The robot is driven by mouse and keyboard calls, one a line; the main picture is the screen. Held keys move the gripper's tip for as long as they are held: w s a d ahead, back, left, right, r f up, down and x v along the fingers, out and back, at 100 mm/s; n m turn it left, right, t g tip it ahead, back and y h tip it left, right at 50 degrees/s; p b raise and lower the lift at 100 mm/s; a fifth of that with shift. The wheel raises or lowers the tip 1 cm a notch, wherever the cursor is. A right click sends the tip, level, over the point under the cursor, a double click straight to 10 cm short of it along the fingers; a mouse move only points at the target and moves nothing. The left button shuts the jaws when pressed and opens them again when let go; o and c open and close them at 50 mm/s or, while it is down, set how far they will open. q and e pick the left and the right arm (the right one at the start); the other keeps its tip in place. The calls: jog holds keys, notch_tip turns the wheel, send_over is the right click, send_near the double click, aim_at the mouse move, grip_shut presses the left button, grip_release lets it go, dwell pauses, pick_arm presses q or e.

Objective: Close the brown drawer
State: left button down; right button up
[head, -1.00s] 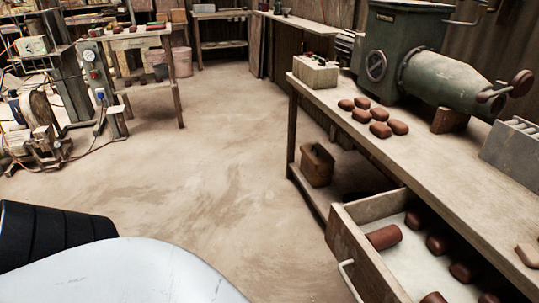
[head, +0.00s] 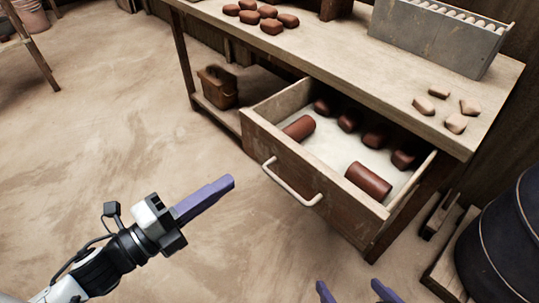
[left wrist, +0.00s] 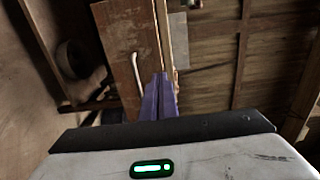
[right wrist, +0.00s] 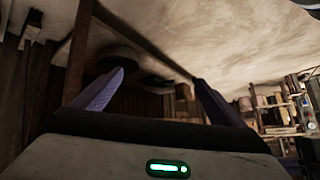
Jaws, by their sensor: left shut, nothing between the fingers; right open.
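The brown drawer (head: 325,195) is pulled out from under the wooden workbench, with a pale metal handle (head: 290,184) on its front. Dark red clay lumps and cylinders lie inside it. My left gripper (head: 228,183) is shut and empty, in front of the drawer and left of the handle, apart from it. The left wrist view shows the drawer front (left wrist: 122,45) and handle (left wrist: 110,70) beyond the shut fingers (left wrist: 158,80). My right gripper (head: 355,292) is open at the bottom edge of the head view, below the drawer. The right wrist view shows its spread fingers (right wrist: 155,85).
The workbench top (head: 345,60) holds red lumps (head: 262,16), a grey box (head: 440,35) and pale pieces (head: 456,122). A brown box (head: 218,87) sits on the lower shelf. A dark barrel (head: 510,240) stands at the right.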

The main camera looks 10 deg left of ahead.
aim_at(282, 145)
pick_arm(q)
jog(key=b+x, duration=0.2)
jog(key=x, duration=1)
jog(key=shift+w, duration=0.2)
jog(key=shift+w+d, duration=0.15)
jog(key=shift+d, duration=0.05)
jog(key=shift+w+d, duration=0.1)
jog(key=shift+w, duration=0.05)
pick_arm(e)
jog(key=shift+w+a+f+n+g, duration=0.35)
jog(key=shift+a+f, duration=0.1)
jog(key=shift+a, duration=0.15)
